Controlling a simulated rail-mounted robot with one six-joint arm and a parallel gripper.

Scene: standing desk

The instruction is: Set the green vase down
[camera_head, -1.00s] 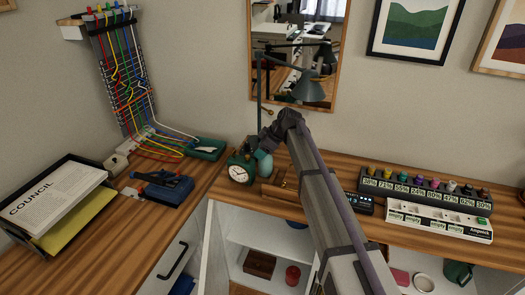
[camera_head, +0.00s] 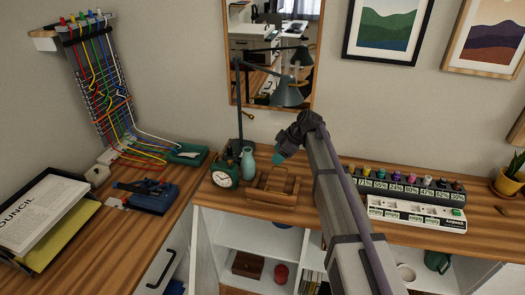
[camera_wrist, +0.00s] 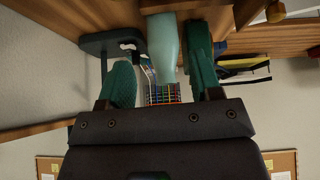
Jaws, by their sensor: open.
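The pale green vase (camera_head: 248,163) stands upright on the desk, just right of the dark green alarm clock (camera_head: 225,174) and in front of the lamp. My gripper (camera_head: 280,156) is to the right of the vase, with a visible gap between them, open and empty. In the wrist view, the vase (camera_wrist: 164,45) shows beyond and between the two green fingers of my gripper (camera_wrist: 160,80). The inner sides of the fingers are clear of it as far as I can see.
A wooden caddy (camera_head: 273,187) lies right of the vase, below my gripper. The desk lamp (camera_head: 239,110) rises close behind the vase. A row of labelled bottles (camera_head: 410,180) and a white power strip (camera_head: 416,213) are farther right.

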